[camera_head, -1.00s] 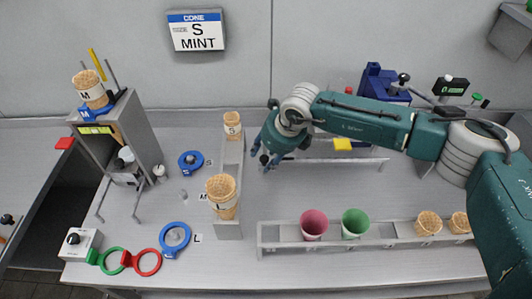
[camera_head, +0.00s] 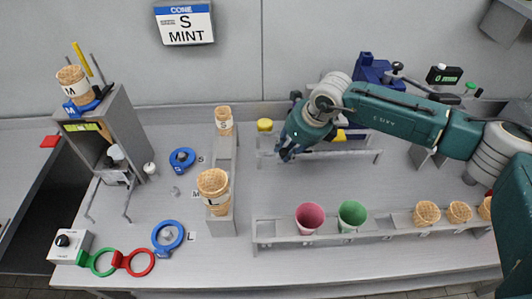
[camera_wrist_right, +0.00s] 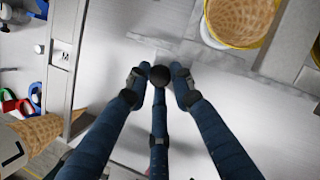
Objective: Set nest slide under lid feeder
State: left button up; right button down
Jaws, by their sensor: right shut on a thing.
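My right gripper (camera_head: 285,153) is low near the left end of a grey rail (camera_head: 360,153) at the back of the table. In the right wrist view its fingers (camera_wrist_right: 160,88) are closed around a black ball knob (camera_wrist_right: 159,75). What the knob is fixed to is hidden, so I cannot tell if it belongs to the nest slide. A yellow cup (camera_head: 265,125) stands at the rail's left end; the wrist view shows a yellow-rimmed cup with a waffle cone (camera_wrist_right: 240,20). A dark blue unit (camera_head: 368,72), possibly the lid feeder, stands behind my right arm. My left gripper is out of view.
A grey stand with cones (camera_head: 222,190) is left of the gripper. A front rack holds a pink cup (camera_head: 309,217), a green cup (camera_head: 351,214) and cones. A grey dispenser frame (camera_head: 122,112) stands at left. The table between rail and front rack is clear.

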jog(key=shift+w+d+r, duration=0.1)
jog(key=shift+d+r, duration=0.05)
jog(key=shift+d, duration=0.45)
jog(key=shift+w+d+r, duration=0.1)
jog(key=shift+d+r, duration=0.05)
jog(key=shift+d, duration=0.45)
jog(key=shift+a, duration=0.1)
jog(key=c, duration=1.5)
grip_release()
jog(key=shift+s, duration=0.1)
jog(key=v, duration=1.2)
